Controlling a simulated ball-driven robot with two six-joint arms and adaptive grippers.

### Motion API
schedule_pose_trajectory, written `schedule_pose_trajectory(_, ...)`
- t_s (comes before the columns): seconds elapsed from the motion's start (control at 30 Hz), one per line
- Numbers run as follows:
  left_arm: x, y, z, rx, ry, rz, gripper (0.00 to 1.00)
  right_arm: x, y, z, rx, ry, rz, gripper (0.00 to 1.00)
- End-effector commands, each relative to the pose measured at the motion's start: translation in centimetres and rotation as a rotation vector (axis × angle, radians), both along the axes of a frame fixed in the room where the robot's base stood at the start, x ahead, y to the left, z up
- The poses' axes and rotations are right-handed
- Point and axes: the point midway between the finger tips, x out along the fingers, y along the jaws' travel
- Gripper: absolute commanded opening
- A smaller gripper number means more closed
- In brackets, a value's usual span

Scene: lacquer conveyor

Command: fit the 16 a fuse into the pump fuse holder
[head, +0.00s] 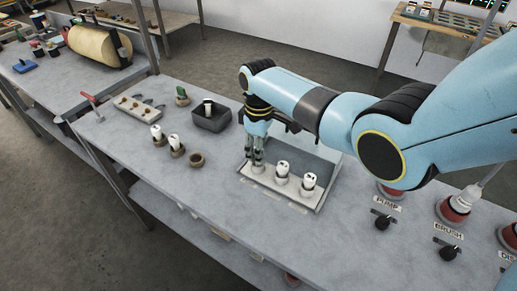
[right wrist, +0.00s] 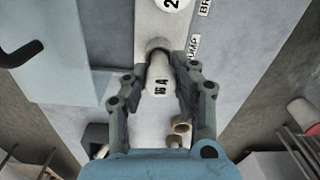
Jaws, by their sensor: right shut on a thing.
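The 16 A fuse (right wrist: 160,82) is white with its rating printed on the side. My right gripper (right wrist: 158,78) is shut on it, one finger on each side. The fuse's far end meets a dark round socket (right wrist: 158,44) beside a partly covered label that appears to read PUMP (right wrist: 193,46). I cannot tell how deep it sits. In the head view my right gripper (head: 257,158) points down at the left end of the pale holder strip (head: 268,187). Two white fuses (head: 282,169) (head: 308,181) stand upright along that strip. My left gripper is not in view.
Left of the strip are an empty brown cup (head: 196,160), two cups with white fuses (head: 157,134) (head: 175,144), and a dark tray (head: 211,120) holding a black-and-white piece. Black knobs (head: 382,222) (head: 448,253) and red-based fittings stand right. The bench front is mostly clear.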

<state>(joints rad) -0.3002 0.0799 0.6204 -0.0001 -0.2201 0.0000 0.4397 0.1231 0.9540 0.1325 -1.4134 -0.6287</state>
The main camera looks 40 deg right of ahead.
Motion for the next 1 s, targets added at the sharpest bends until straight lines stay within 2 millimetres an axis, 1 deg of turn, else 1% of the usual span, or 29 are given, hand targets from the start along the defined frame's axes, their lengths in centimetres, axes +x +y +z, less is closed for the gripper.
schedule_pose_trajectory(0.67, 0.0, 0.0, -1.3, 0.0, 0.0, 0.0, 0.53, 0.0, 0.0, -1.7, 0.0, 0.0, 0.0, 0.0)
schedule_pose_trajectory(0.7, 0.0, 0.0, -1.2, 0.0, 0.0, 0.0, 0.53, 0.0, 0.0, -1.7, 0.0, 0.0, 0.0, 0.3)
schedule_pose_trajectory(0.87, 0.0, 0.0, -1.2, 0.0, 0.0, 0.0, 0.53, 0.0, 0.0, -1.7, 0.0, 0.0, 0.0, 0.51)
schedule_pose_trajectory(0.9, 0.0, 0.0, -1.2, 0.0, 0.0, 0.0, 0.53, 0.0, 0.0, -1.7, 0.0, 0.0, 0.0, 0.53)
schedule_pose_trajectory(1.0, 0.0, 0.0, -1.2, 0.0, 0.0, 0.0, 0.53, 0.0, 0.0, -1.7, 0.0, 0.0, 0.0, 0.53)
